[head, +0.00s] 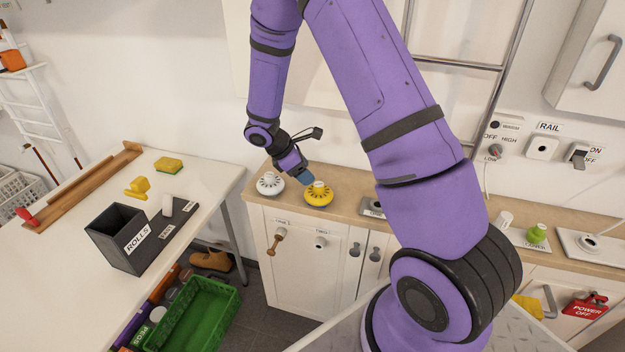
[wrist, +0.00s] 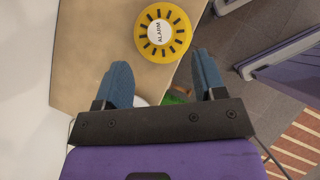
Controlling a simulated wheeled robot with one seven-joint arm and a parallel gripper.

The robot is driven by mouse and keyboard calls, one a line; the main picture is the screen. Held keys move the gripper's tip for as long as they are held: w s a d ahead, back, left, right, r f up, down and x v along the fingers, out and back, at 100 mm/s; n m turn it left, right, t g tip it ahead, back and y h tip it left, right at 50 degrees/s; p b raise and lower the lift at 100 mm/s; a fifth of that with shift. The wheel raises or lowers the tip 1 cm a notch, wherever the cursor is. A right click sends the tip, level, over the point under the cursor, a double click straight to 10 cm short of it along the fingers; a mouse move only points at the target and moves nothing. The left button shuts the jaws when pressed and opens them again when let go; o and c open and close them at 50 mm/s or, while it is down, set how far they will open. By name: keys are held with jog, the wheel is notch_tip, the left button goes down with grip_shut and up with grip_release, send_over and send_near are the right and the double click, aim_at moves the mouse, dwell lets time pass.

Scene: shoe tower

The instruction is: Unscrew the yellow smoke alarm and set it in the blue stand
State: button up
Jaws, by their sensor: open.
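The yellow smoke alarm (head: 318,194) sits on the wooden counter beside a similar white one. In the wrist view it is a yellow disc (wrist: 162,33) with black slots and a white centre marked ALARM. My gripper (head: 305,178) is just above and to the left of the yellow alarm in the head view. In the wrist view my gripper (wrist: 162,61) has its two blue fingers spread apart with nothing held, and the alarm lies beyond the fingertips. I cannot make out a blue stand in either view; my arm hides part of the counter.
The white alarm (head: 270,184) is close to the left of the yellow one. A white table (head: 75,230) at left bears a dark ROLLS box (head: 118,238) and a yellow sponge (head: 168,165). A green crate (head: 195,315) is on the floor. Wall switches are at right.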

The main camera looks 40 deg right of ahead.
jog(key=shift+v, duration=2.05)
jog(key=s+a+r+m+t+y, duration=0.1)
jog(key=s+r+m, duration=0.35)
jog(key=r, duration=0.65)
jog(key=s+a+r+m+t+y, duration=0.1)
jog(key=s+r+m+t+y, duration=0.15)
jog(key=s+r, duration=0.55)
jog(key=s+a+r+m+t+y, duration=0.1)
jog(key=s+a+r+m+t, duration=0.1)
jog(key=s+r, duration=0.3)
jog(key=s+a+r+m+t+y, duration=0.2)
jog(key=s+r+m, duration=0.2)
jog(key=s, duration=0.7)
notch_tip(320, 180, up, 3)
jog(key=shift+s+a+f+m, duration=0.25)
jog(key=shift+a+m, duration=0.1)
jog(key=shift+m, duration=0.05)
